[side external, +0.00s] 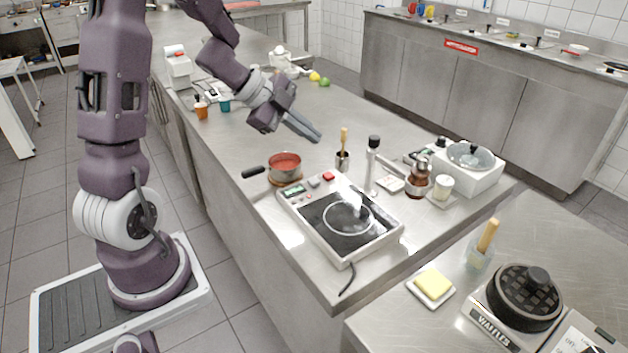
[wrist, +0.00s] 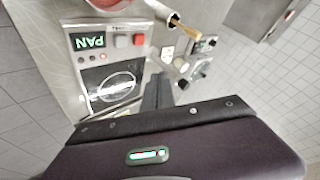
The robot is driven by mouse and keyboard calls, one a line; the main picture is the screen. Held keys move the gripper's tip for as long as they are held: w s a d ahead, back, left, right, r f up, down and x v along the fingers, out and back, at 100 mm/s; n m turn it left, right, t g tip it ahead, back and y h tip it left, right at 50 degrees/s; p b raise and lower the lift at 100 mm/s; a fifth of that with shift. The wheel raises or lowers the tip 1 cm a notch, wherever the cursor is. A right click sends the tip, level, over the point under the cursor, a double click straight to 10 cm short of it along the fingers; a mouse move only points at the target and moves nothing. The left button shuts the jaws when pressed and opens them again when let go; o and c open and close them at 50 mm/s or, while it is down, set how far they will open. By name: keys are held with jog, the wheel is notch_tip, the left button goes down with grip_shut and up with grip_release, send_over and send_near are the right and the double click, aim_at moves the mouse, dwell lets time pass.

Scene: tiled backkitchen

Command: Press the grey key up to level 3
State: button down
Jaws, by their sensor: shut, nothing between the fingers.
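The induction hob (side external: 392,233) lies on the steel counter, with a dark glass plate and a white ring. Its grey key (side external: 314,182) sits between the display (side external: 294,190) and a red key (side external: 328,176). In the wrist view the display (wrist: 88,41) shows PAN, upside down, with the grey key (wrist: 121,40) and red key (wrist: 138,39) beside it. Small lights show below the display; I cannot read a level. My gripper (side external: 318,138) is shut and empty, raised above the counter and apart from the keys. Its fingers (wrist: 157,92) also show in the wrist view.
A saucepan with red contents (side external: 285,163) stands beside the hob's key end. A holder with a wooden-handled tool (side external: 343,158), a tall grey-and-black mill (side external: 373,165) and a brown jar (side external: 418,184) stand close behind the hob. A black cord (side external: 348,280) hangs at its front.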

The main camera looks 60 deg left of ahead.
aim_at(310, 181)
notch_tip(310, 181, down, 8)
jog(key=shift+f, duration=0.25)
dwell(2.1)
jog(key=shift+f, duration=0.4)
jog(key=shift+f, duration=0.45)
dwell(0.5)
jog(key=shift+r, duration=0.85)
jog(key=shift+r, duration=0.1)
jog(key=shift+r, duration=2.45)
dwell(0.5)
